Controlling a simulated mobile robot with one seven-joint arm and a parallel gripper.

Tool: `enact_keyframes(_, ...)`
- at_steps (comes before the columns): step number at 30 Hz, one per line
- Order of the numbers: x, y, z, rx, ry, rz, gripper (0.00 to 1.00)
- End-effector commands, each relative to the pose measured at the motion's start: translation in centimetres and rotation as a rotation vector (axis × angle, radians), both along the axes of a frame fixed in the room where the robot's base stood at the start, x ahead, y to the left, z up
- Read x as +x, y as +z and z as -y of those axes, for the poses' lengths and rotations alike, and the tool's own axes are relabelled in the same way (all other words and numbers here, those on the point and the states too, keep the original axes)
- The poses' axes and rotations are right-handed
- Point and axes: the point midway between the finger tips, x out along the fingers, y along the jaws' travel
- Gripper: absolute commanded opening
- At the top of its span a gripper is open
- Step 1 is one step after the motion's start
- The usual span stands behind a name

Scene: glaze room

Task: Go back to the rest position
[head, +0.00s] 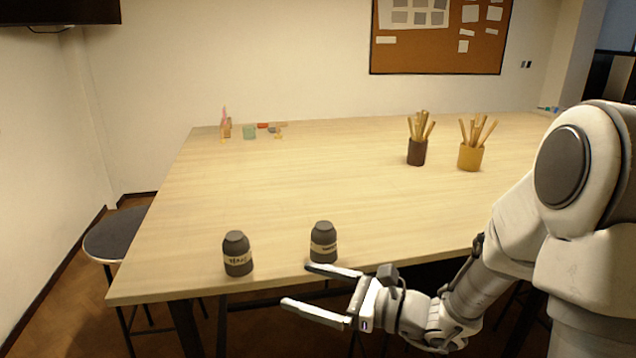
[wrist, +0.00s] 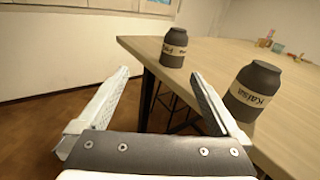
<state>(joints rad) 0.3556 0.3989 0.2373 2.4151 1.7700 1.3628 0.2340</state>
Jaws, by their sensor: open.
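My gripper (head: 309,290) is open and empty in the head view, just off the table's front edge. Its two fingers also show spread apart in the wrist view (wrist: 160,82). Two dark grey jars with cream labels stand upright near the front edge of the wooden table (head: 300,180). The left jar (head: 237,254) is farther from my gripper. The right jar (head: 323,242) is just behind the fingertips, and I cannot tell from the head view whether they touch. In the wrist view the nearer jar (wrist: 254,90) is partly hidden by the right finger, and the other jar (wrist: 174,48) stands beyond.
A dark cup (head: 416,152) and a yellow cup (head: 470,158), both with wooden sticks, stand at the back right. Small coloured items (head: 250,132) lie at the far left corner. A stool (head: 112,236) stands left of the table. The table's middle is clear.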

Motion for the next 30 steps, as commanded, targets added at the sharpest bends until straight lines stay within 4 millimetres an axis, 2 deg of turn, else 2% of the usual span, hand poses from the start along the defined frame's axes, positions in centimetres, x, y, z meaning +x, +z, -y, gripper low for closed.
enact_keyframes(5,-5.4,1.1,-1.7,-0.241,0.234,0.176,1.0)
enact_keyframes(11,-11.3,0.7,-0.9,-0.57,0.499,0.403,1.0)
enact_keyframes(15,-14.2,0.3,1.3,-0.812,0.66,0.567,1.0)
enact_keyframes(19,-15.9,0.3,4.3,-1.042,0.793,0.722,1.0)
enact_keyframes(23,-16.8,1.0,7.7,-1.278,0.906,0.874,1.0)
enact_keyframes(30,-17.0,3.9,13.6,-1.674,1.051,1.102,1.0)
